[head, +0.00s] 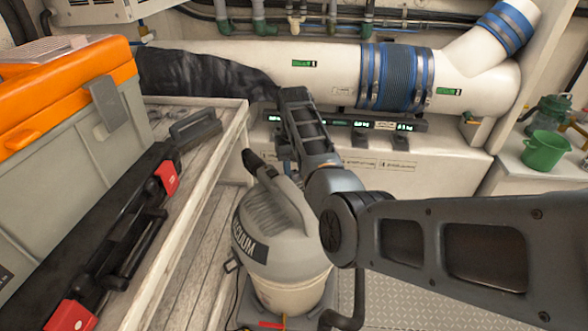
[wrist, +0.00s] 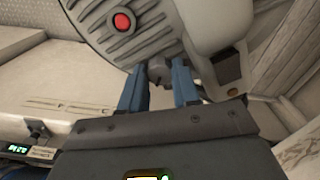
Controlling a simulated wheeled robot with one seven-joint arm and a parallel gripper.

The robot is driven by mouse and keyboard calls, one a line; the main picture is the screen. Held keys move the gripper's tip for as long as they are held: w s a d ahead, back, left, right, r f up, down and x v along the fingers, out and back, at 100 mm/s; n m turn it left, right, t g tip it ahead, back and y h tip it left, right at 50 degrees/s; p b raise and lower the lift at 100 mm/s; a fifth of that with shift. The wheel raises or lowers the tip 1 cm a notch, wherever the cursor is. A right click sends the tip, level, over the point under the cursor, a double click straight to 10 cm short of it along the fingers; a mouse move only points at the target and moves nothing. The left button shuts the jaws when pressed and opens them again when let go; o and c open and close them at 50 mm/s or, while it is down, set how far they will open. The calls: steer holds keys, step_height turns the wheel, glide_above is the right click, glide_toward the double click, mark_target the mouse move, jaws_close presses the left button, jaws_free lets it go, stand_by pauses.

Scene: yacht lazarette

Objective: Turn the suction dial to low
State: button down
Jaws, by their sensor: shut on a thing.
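The grey vacuum (head: 275,215) stands on the floor in the middle of the head view, with part of a dark name label showing. In the wrist view its ribbed grey body (wrist: 100,45) fills the top, with a round red button (wrist: 122,22). My gripper (wrist: 160,78) has its two blue fingers on either side of a small dark grey knob (wrist: 159,70), which looks like the suction dial, and is shut on it. The dial's markings and pointer cannot be read. In the head view my arm and the vacuum hide the fingers and the dial.
A bench (head: 215,140) with an orange-lidded toolbox (head: 65,85) and black cases stands left. A large white pipe (head: 300,62) with a blue sleeve (head: 392,78) runs along the back. A green bucket (head: 545,150) sits on the right shelf. Chequered floor shows beside the vacuum.

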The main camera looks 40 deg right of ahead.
steer(key=shift+m, duration=0.3)
steer(key=m+p, duration=0.1)
steer(key=m, duration=0.4)
steer(key=shift+r+m+p, duration=0.1)
steer(key=shift+m+p, duration=0.25)
steer(key=shift+m, duration=0.05)
steer(key=m, duration=0.3)
steer(key=shift+w+m, duration=0.1)
steer(key=shift+m, duration=0.2)
steer(key=m, duration=0.3)
steer(key=shift+m+p, duration=0.3)
steer(key=m, duration=0.6)
steer(key=m+b, duration=0.1)
steer(key=m, duration=0.5)
steer(key=shift+m, duration=0.4)
steer(key=c, duration=1.1)
jaws_free()
